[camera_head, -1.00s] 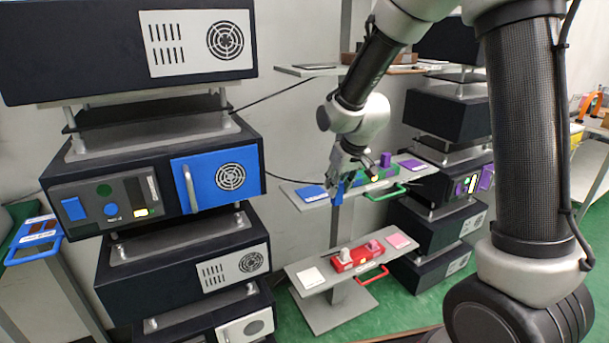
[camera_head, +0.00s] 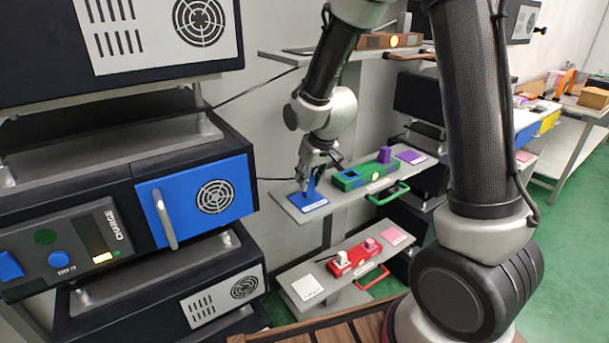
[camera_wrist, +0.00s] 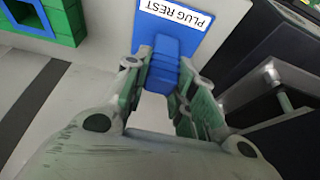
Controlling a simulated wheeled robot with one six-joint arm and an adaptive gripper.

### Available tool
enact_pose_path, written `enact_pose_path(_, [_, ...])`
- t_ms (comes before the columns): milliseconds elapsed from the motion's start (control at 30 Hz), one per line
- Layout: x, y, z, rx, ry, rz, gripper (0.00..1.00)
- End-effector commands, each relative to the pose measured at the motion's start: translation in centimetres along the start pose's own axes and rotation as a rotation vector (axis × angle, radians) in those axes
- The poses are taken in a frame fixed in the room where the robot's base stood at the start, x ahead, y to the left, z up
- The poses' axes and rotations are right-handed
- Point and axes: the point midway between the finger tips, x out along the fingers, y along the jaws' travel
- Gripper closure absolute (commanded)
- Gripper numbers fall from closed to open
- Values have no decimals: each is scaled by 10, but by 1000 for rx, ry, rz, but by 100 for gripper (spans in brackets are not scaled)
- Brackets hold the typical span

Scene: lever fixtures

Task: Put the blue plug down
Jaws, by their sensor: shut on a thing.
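My gripper (camera_head: 310,180) is shut on the blue plug (camera_head: 311,187), over the blue pad (camera_head: 313,206) on the left end of the middle shelf. In the wrist view the plug (camera_wrist: 160,68) sits upright between the fingers (camera_wrist: 161,85), in front of the pad labelled PLUG REST (camera_wrist: 178,18). The plug's lower end appears at or just above the pad; I cannot tell whether it touches. The fingers partly hide the plug.
Right of the pad is a green block (camera_head: 378,180) with a blue-rimmed opening, a purple plug (camera_head: 385,155) and a green handle. A red block (camera_head: 352,262) sits on the shelf below. A black cabinet with a blue door (camera_head: 195,208) stands on the left.

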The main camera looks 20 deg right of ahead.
Motion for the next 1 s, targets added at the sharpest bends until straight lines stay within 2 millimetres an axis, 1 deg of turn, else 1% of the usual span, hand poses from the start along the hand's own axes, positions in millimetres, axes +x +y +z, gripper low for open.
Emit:
enact_pose_path(67, [3, 0, 3, -1, 0, 0, 98])
enact_pose_path(400, [6, 0, 4, 0, 0, 0, 98])
enact_pose_path(433, [5, 0, 4, 0, 0, 0, 69])
enact_pose_path(500, [5, 0, 4, 0, 0, 0, 56])
enact_pose_path(533, [5, 0, 4, 0, 0, 0, 52])
enact_pose_path(867, [3, 0, 2, 0, 2, 0, 52])
enact_pose_path(967, [-6, 0, 1, 0, 4, 0, 52])
enact_pose_path(1000, [-13, 0, 1, 0, 5, 0, 52])
